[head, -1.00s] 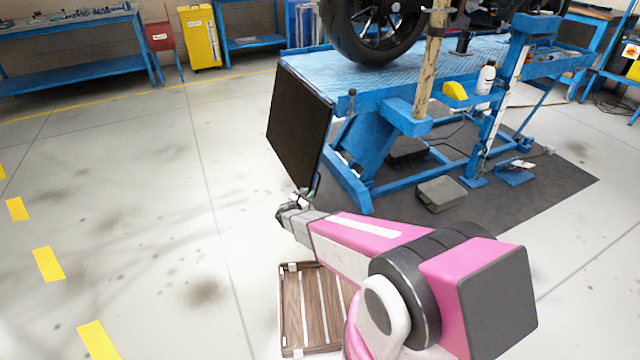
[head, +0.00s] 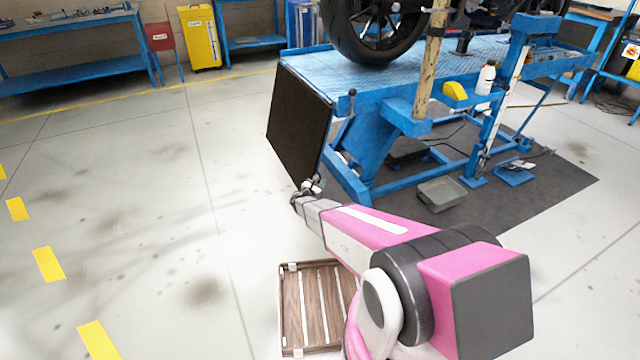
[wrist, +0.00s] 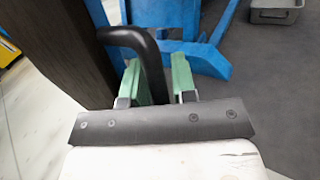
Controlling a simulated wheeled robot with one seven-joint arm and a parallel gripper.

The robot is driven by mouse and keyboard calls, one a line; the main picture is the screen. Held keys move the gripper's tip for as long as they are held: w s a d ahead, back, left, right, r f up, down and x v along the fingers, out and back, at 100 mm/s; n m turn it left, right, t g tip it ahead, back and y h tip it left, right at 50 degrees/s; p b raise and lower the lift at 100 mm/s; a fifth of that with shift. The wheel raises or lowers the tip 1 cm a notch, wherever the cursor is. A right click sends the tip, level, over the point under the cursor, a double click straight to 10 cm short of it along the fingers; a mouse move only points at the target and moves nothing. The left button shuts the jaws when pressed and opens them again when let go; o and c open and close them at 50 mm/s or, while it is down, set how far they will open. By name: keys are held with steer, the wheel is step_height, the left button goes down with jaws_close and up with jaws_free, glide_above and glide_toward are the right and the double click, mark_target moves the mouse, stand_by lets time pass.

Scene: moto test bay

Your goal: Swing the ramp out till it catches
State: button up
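The ramp (head: 298,125) is a dark flat panel hanging steeply at the near left end of the blue lift table (head: 400,75). It also fills the upper left of the wrist view (wrist: 55,50). A black bent handle (wrist: 150,55) stands out from its side. My gripper (head: 308,186) is at the ramp's lower right corner. In the wrist view its green-padded fingers (wrist: 158,85) are apart with the handle's bar between them. The bar is close to the left finger, with a gap to the right one. Whether the left pad touches it I cannot tell.
A motorcycle wheel (head: 375,30) stands on the lift table. A slatted wooden crate (head: 291,310) lies on the floor beside my arm. A grey tray (head: 441,194) sits on the dark mat (head: 540,185). The floor left of the ramp is clear.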

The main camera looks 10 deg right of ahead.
jaws_close()
steer(key=s+a+r+m+g+y, duration=0.1)
steer(key=s+a+r+g+y, duration=0.1)
steer(key=a+r, duration=0.4)
steer(key=s+a+r+m+g+y, duration=0.2)
steer(key=a+r, duration=0.4)
steer(key=a, duration=0.8)
steer(key=shift+s+r+y, duration=0.3)
steer(key=shift+s+y, duration=0.3)
steer(key=shift+s, duration=0.65)
jaws_free()
steer(key=v, duration=1)
steer(key=shift+s+a+r, duration=0.2)
steer(key=shift+s, duration=0.1)
